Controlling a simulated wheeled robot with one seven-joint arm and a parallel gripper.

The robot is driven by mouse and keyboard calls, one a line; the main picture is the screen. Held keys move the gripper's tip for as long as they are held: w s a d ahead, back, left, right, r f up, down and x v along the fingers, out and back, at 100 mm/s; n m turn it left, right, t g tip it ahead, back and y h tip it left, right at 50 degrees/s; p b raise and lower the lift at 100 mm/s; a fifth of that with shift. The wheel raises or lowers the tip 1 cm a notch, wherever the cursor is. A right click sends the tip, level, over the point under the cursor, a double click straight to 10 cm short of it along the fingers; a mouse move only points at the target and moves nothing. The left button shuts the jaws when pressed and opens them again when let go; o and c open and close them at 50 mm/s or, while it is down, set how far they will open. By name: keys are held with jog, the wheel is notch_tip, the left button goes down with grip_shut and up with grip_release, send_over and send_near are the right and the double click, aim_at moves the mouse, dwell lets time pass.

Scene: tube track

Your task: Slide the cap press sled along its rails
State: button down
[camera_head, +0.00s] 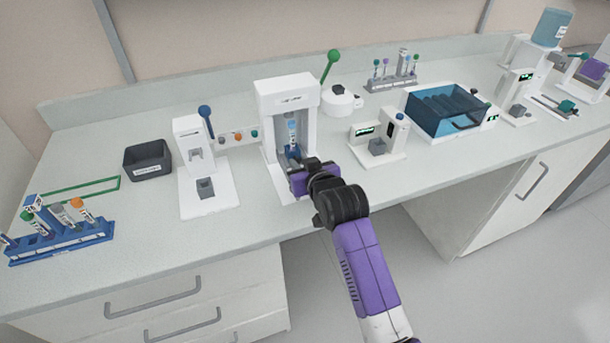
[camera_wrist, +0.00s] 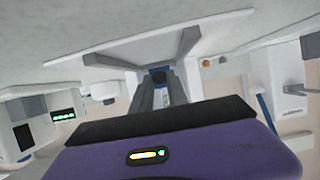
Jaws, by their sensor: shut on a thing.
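The cap press (camera_head: 290,87) is a white upright frame with an open bay near the middle of the bench. A labelled tube (camera_head: 292,133) stands upright in the bay. The blue sled (camera_head: 293,152) is low at the front of the bay, just beyond my gripper (camera_head: 294,166). My gripper reaches in from the front, low over the press base. In the wrist view my gripper (camera_wrist: 160,92) is shut on a small dark blue part (camera_wrist: 157,75), which looks like part of the sled. The rails and the exact grip are mostly hidden by my gripper and wrist.
A white device with a blue-knobbed lever (camera_head: 193,150) stands left of the press. A white device with a small display (camera_head: 377,141) stands close on the right. A green-knobbed lever (camera_head: 331,65) rises behind. A blue tube rack (camera_head: 62,240) is at the far left.

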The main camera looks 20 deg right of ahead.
jog(key=shift+w+f+b, duration=0.1)
jog(key=shift+w+b, duration=0.2)
jog(key=shift+w, duration=0.95)
jog(key=c, duration=1.3)
grip_release()
jog(key=v, duration=0.7)
jog(key=shift+s, duration=0.2)
jog(key=shift+s+r, duration=0.15)
jog(key=shift+r, duration=0.1)
